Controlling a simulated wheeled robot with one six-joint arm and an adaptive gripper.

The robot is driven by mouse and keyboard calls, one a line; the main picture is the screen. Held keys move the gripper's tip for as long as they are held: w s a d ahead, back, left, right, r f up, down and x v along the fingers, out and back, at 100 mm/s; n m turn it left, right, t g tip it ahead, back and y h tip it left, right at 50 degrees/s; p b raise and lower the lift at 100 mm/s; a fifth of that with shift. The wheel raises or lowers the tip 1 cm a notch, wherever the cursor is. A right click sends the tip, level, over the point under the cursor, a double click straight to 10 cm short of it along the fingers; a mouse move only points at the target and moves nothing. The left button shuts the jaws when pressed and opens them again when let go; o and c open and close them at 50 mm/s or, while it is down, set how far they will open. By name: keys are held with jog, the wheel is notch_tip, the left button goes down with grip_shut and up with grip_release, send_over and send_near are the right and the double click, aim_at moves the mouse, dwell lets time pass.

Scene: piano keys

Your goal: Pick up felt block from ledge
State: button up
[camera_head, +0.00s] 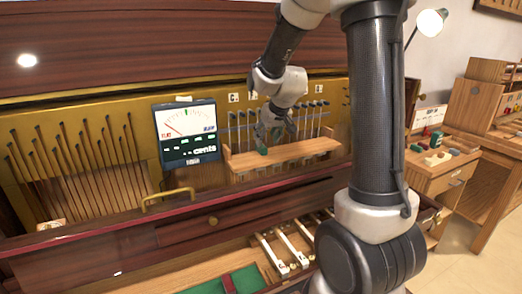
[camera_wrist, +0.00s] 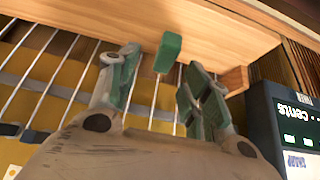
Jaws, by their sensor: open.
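The green felt block (camera_wrist: 168,52) sits at the edge of the light wooden ledge (camera_wrist: 225,40) in the wrist view. In the head view the ledge (camera_head: 300,151) runs across the piano front, and the small green block (camera_head: 262,150) shows at its back left part. My gripper (camera_wrist: 158,80) is open, with one green-padded finger on each side of the block's line. The block appears just beyond the fingertips, and I see no finger closed on it. In the head view my gripper (camera_head: 270,135) is above the ledge, close to the block.
A tuner display (camera_head: 188,133) stands left of the ledge, and also close by at the right in the wrist view (camera_wrist: 292,125). Thin rods (camera_head: 312,118) rise behind the ledge. Below is the open piano case with several keys (camera_head: 282,250). A side bench (camera_head: 440,160) holds small items.

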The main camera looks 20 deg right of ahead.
aim_at(262, 146)
jog(key=x, duration=0.5)
jog(key=shift+a, duration=0.35)
jog(key=shift+s, duration=0.1)
jog(key=c, duration=0.9)
jog(key=shift+o, duration=0.2)
jog(key=shift+r, duration=0.1)
